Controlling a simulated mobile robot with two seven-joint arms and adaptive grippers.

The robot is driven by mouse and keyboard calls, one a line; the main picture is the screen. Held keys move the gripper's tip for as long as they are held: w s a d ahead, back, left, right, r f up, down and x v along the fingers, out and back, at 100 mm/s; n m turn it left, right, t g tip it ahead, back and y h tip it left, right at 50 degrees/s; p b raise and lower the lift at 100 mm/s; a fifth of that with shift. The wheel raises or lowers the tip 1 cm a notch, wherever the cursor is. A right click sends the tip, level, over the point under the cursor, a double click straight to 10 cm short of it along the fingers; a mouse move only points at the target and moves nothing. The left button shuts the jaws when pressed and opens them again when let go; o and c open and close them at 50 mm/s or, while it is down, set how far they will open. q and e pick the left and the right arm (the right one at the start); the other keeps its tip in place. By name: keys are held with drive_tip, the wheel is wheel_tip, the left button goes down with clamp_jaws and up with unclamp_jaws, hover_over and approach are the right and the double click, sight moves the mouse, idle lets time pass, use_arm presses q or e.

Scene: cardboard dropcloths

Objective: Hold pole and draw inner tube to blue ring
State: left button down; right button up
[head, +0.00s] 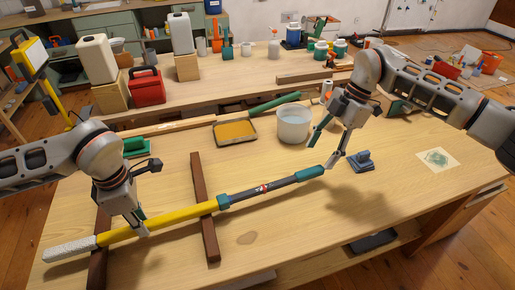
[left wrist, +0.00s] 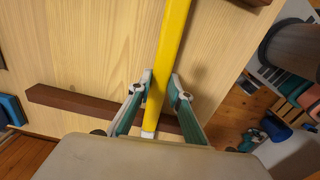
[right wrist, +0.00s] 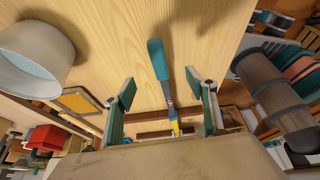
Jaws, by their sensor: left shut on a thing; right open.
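The pole lies across two brown wooden strips, its yellow outer tube (head: 175,216) ending in a pale ribbed grip (head: 70,249) at the left. I cannot make out a separate blue ring. My left gripper (head: 140,224) is shut on the yellow tube (left wrist: 171,50). My right gripper (head: 322,155) is open and empty above the teal end; in the right wrist view that end (right wrist: 157,60) shows between its fingers.
A white bucket (head: 293,126) and an orange paint tray (head: 236,131) stand behind the pole. A blue-grey block (head: 361,162) lies right of the pole's end. A brown strip (head: 205,205) crosses under the pole. The table's right front is mostly clear.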

idle(0.3)
use_arm(q)
drive_tip(key=c, duration=1.8)
unclamp_jaws()
drive_tip(key=shift+o, duration=0.2)
drive_tip(key=shift+r, duration=0.15)
wheel_tip(320, 180, up, 12)
